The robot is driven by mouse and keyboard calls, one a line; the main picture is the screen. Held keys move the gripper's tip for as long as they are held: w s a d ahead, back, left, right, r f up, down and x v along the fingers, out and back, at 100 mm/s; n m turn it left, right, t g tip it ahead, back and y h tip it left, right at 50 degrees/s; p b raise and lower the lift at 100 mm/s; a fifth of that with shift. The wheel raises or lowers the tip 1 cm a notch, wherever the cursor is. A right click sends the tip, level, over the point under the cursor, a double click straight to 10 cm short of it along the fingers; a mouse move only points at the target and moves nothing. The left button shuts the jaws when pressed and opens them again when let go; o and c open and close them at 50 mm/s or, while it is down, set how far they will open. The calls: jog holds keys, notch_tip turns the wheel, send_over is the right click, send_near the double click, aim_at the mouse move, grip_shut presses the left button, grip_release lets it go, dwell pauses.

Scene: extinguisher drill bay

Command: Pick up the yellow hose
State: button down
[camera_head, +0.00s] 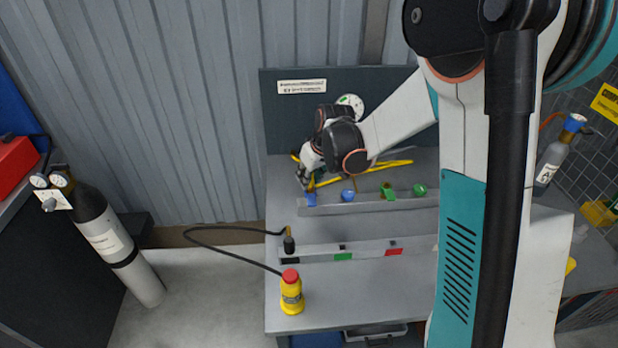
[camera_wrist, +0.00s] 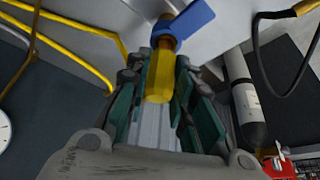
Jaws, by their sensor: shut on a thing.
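The yellow hose (camera_head: 392,164) lies in a loose curve on the back of the grey bench. Its loops also show at the left of the wrist view (camera_wrist: 82,66). My gripper (camera_head: 307,184) is low over the bench's left side, at the hose's left end. In the wrist view my gripper (camera_wrist: 158,90) is shut on a thick yellow end piece (camera_wrist: 160,76), which seems to be the hose's end. A brass part and a blue piece (camera_wrist: 190,20) sit just beyond the fingertips. Whether the end is joined to the blue piece, I cannot tell.
A rail (camera_head: 365,207) with blue and green fittings runs right of my gripper. A second rail (camera_head: 365,251) lies in front, near a yellow bottle with red cap (camera_head: 291,293) and a black hose (camera_head: 215,247). A grey cylinder (camera_head: 112,243) leans at left.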

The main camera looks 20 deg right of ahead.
notch_tip(320, 180, up, 19)
jog(key=p, duration=0.6)
jog(key=shift+r, duration=0.2)
jog(key=shift+f, duration=0.1)
